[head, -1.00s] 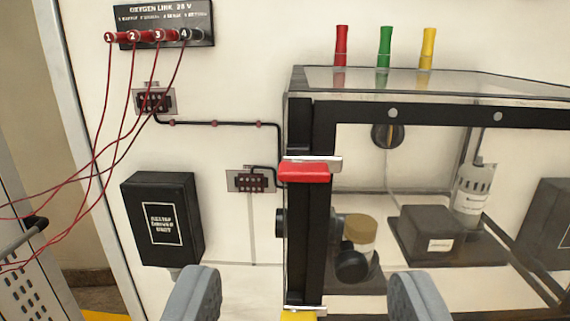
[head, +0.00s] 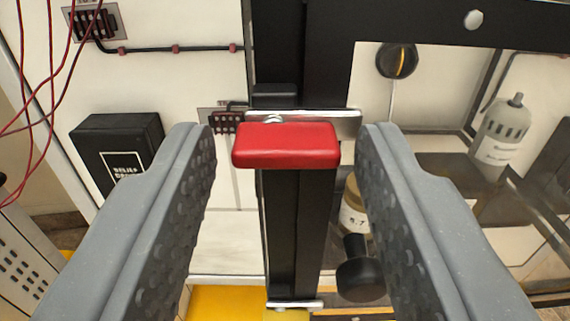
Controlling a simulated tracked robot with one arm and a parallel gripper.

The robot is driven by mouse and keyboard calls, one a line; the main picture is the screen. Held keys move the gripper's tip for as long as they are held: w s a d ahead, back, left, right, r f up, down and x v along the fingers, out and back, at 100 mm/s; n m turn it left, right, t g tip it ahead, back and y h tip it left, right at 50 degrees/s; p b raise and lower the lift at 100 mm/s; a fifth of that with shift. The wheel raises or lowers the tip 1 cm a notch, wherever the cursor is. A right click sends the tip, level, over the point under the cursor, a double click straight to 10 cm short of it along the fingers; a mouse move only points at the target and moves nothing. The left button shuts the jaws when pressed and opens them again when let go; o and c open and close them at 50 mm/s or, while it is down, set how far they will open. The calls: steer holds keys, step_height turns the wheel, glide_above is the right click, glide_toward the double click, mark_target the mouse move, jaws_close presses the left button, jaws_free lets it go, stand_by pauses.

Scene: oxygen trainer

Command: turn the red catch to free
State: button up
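The red catch (head: 286,146) is a block on a silver plate, mounted on the black upright post (head: 295,225) of the clear case. It lies level across the post, in the middle of the head view. My gripper (head: 287,140) is open, with one grey finger to the left of the catch and one to the right. Gaps show between both fingers and the catch, and neither appears to touch it. A yellow catch (head: 286,314) is partly cut off at the bottom edge, lower on the same post.
A black box (head: 115,155) is on the wall at left, partly behind the left finger. Red wires (head: 45,90) hang at the upper left. Inside the case are a grey cylinder (head: 500,135), a dark knob (head: 397,60) and a jar (head: 352,215), partly hidden by the right finger.

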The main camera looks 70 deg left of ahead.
steer(key=c, duration=0.6)
steer(key=shift+d, duration=0.1)
steer(key=n+b, duration=0.1)
steer(key=n, duration=0.2)
steer(key=shift+b, duration=0.3)
steer(key=n+b, duration=0.2)
steer(key=n, duration=0.1)
steer(key=shift+s+n, duration=0.1)
steer(key=shift+n, duration=0.3)
steer(key=n+b, duration=0.4)
steer(key=n, duration=0.1)
steer(key=n+b, duration=0.1)
steer(key=n, duration=0.1)
steer(key=n+b, duration=0.1)
steer(key=n, duration=0.1)
steer(key=n+b, duration=0.2)
steer(key=shift+s+a, duration=0.15)
steer(key=shift+a, duration=0.1)
